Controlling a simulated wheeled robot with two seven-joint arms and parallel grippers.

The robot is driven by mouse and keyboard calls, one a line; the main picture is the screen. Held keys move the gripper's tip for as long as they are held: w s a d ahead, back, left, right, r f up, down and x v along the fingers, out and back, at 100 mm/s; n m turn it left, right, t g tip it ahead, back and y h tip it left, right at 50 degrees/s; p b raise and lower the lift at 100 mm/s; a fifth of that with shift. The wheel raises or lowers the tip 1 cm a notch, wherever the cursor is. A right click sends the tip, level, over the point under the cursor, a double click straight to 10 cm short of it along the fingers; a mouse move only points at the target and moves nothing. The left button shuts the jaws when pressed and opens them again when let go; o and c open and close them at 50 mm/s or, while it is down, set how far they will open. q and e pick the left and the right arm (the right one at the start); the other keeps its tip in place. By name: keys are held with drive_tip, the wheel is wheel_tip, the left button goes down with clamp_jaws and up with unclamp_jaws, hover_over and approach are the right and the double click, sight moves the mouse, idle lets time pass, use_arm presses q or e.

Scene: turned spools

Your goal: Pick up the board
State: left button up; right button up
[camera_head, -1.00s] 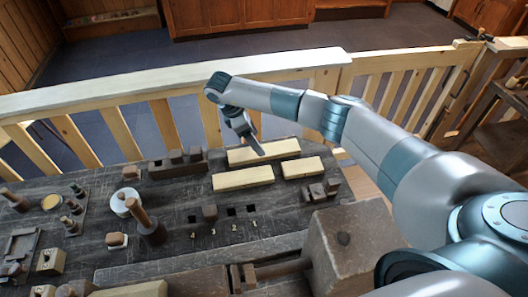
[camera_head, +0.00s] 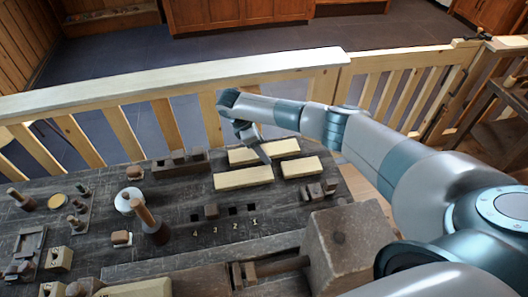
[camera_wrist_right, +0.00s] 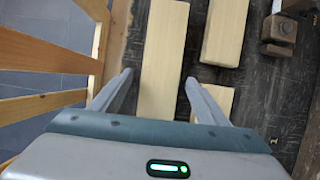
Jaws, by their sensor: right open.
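Three pale wooden boards lie on the dark bench: a back board (camera_head: 285,147) nearest the fence, a front board (camera_head: 240,179) and a shorter right board (camera_head: 301,167). My right gripper (camera_head: 264,154) is over the back board, reaching in from the right. In the right wrist view, my right gripper (camera_wrist_right: 158,78) is open, with one finger at each side of the back board (camera_wrist_right: 165,45). The right board (camera_wrist_right: 226,30) and part of the front board (camera_wrist_right: 215,98) lie beside it. I cannot tell the exact height of the fingertips. My left gripper is not in view.
A pale fence (camera_head: 180,85) runs behind the bench. A dark block rack (camera_head: 180,163) stands left of the boards, and small dark blocks (camera_head: 318,191) sit at their right front. A large wooden block (camera_head: 345,240) stands nearer. Spools and pegs fill the left side.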

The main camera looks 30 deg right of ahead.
drive_tip(key=c, duration=1.2)
drive_tip(key=shift+r, duration=0.15)
drive_tip(key=shift+w+r+b, duration=0.1)
drive_tip(key=shift+r+b, duration=0.45)
drive_tip(key=shift+r, duration=0.1)
wheel_tip(320, 180, up, 2)
drive_tip(key=shift+d+r+b, duration=0.1)
drive_tip(key=shift+r+b, duration=0.1)
drive_tip(key=shift+b, duration=0.55)
drive_tip(key=s+d+r+b, duration=0.1)
drive_tip(key=s+r, duration=0.1)
drive_tip(key=s, duration=0.1)
drive_tip(key=s+d+r, duration=0.2)
drive_tip(key=s, duration=0.2)
drive_tip(key=s+d+r+b, duration=0.1)
drive_tip(key=s+d+r, duration=0.1)
drive_tip(key=s+r, duration=0.1)
drive_tip(key=shift+s+d+b, duration=0.2)
drive_tip(key=shift+b, duration=0.1)
